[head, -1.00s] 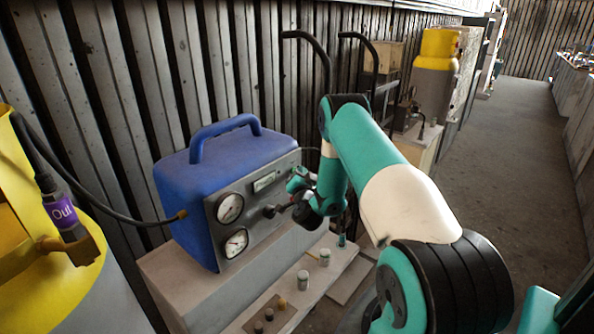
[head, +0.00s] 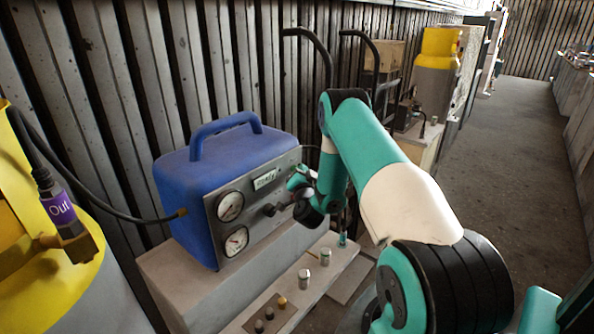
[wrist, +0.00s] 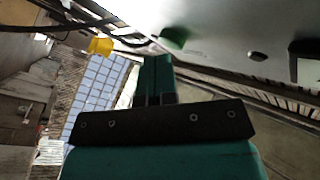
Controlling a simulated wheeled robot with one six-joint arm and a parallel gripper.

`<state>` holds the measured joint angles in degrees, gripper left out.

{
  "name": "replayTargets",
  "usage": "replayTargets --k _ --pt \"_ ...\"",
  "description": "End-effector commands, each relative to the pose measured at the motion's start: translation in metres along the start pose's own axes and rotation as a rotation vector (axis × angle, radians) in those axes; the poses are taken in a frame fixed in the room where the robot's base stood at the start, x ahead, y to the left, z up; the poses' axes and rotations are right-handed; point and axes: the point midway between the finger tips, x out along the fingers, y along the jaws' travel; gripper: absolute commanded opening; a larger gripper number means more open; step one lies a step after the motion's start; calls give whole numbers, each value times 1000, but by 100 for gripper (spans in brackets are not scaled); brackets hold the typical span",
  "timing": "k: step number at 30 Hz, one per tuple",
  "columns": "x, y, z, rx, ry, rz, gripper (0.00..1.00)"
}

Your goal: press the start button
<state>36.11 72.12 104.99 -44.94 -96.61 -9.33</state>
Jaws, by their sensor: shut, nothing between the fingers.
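The blue machine (head: 225,150) stands on a grey ledge with its grey control panel (head: 256,215) facing my arm. The panel carries two round gauges, a dark knob (head: 270,210) and a small display (head: 266,181) with dark lettering too small to read surely. A round green button (wrist: 172,38) shows on the panel in the wrist view, just past my fingertips and partly beside them. My gripper (wrist: 155,58) is shut and empty, its teal fingers together close to the button. I cannot tell whether they touch. In the head view my gripper (head: 293,183) is at the panel's right end.
Several small knobs or caps (head: 304,279) stand on the low ledge in front of the machine. A yellow tank (head: 60,210) with a purple "Out" tag and black hose is at the left. Black curved handles (head: 325,55) rise behind my arm. The aisle at right is clear.

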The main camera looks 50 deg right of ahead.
Motion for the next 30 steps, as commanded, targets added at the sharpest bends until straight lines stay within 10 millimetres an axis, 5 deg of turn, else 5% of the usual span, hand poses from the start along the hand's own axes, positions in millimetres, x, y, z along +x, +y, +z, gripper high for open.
replayTargets --k 2,30 --pt "5 -10 -2 29 15 -23 0" --pt "-38 30 -32 16 11 -9 0"
